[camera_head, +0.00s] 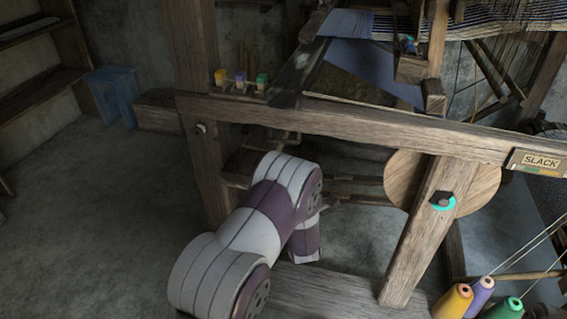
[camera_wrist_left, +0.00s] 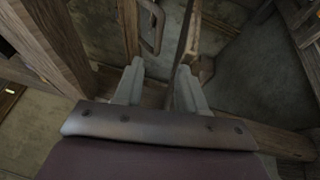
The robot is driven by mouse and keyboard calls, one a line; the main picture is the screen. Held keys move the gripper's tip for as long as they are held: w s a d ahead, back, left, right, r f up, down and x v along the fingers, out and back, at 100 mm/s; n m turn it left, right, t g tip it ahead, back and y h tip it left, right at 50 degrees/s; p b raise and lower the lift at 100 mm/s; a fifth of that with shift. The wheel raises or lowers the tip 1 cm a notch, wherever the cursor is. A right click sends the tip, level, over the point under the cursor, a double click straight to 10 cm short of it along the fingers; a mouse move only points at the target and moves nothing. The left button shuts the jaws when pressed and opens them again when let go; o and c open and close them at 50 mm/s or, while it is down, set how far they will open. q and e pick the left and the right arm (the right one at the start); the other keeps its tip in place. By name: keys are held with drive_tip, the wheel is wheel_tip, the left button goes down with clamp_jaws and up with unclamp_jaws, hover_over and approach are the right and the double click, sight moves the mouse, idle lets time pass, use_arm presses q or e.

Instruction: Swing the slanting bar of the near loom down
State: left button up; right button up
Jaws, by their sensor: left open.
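In the head view a dark slanting bar (camera_head: 300,62) rises from the near loom's long top rail (camera_head: 350,122) toward the upper right. A wooden post (camera_head: 420,235) with a teal-ringed bolt also slants, below the rail at right. I cannot tell for certain which is the task's bar. My left arm reaches to the rail's underside; its gripper is hidden in the head view. In the left wrist view my left gripper (camera_wrist_left: 160,70) is open, its two grey fingers apart. A thin wooden bar (camera_wrist_left: 188,30) slants down close to the right finger; contact is unclear. My right gripper is out of view.
Coloured blocks (camera_head: 240,80) stand behind the rail. A round wooden disc (camera_head: 475,185) sits behind the slanting post. A SLACK sign (camera_head: 540,161) is on the rail's right end. Thread cones (camera_head: 453,301) stand at lower right. A blue stool (camera_head: 113,95) is at left; the floor there is clear.

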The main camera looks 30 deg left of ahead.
sight(283, 141)
use_arm(q)
drive_tip(key=shift+n, duration=0.3)
drive_tip(key=b+x, duration=0.2)
drive_tip(key=x, duration=1)
drive_tip(key=shift+w+a+r, duration=0.1)
drive_tip(key=shift+w+r, duration=0.1)
drive_tip(key=shift+w+a+r, duration=0.1)
drive_tip(key=shift+w+a, duration=0.05)
drive_tip(key=shift+w, duration=0.1)
